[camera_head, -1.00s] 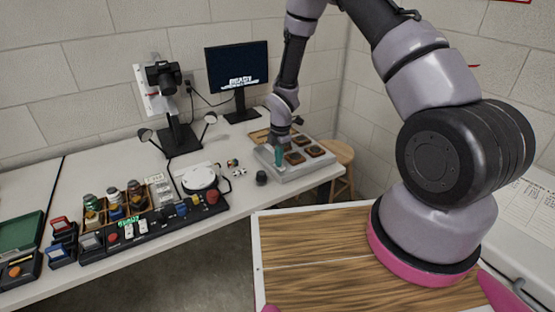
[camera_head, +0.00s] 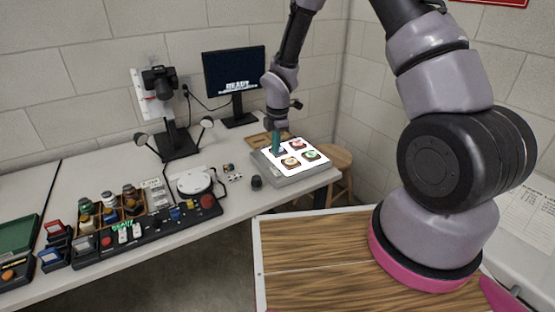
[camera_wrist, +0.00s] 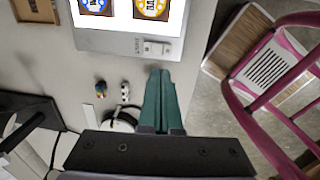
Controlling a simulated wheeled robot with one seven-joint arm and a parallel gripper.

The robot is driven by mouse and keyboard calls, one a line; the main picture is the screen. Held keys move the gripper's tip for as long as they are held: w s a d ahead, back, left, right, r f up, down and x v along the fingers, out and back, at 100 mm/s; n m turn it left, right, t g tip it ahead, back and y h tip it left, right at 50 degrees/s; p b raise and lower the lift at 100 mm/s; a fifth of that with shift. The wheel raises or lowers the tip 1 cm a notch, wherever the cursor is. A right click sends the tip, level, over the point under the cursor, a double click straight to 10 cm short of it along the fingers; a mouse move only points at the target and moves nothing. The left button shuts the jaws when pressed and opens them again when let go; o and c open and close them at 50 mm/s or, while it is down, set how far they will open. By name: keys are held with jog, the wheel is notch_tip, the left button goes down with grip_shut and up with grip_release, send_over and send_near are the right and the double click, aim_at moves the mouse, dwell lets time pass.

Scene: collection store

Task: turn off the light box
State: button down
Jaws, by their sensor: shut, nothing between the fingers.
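The light box (camera_head: 287,179) sits on the bench near its right end. Its top glows white and carries several round-patterned square pieces. In the wrist view the light box (camera_wrist: 112,41) is at the top, with a pale rocker switch (camera_wrist: 157,48) on its near edge. My gripper (camera_head: 276,152) is at the left side of the box in the head view, partly covering that side. In the wrist view my gripper's teal fingers (camera_wrist: 160,72) are shut and empty, with the tips just below the switch. I cannot tell whether they touch the box.
A monitor (camera_head: 235,75) and a camera stand (camera_head: 178,142) are behind. A dark knob-like object (camera_head: 256,182) and small coloured items (camera_head: 230,170) lie left of the box. A control panel (camera_head: 150,226) is further left. A wooden stool (camera_head: 340,160) is to the right.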

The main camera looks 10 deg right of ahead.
aim_at(274, 168)
jog(key=r, duration=0.5)
jog(key=shift+s+d+r, duration=0.3)
jog(key=shift+r, duration=0.1)
jog(key=shift+w+r, duration=0.1)
jog(key=shift+w, duration=0.6)
jog(key=f, duration=0.4)
jog(key=w+f, duration=0.1)
jog(key=f, duration=0.9)
jog(key=shift+w+a, duration=0.4)
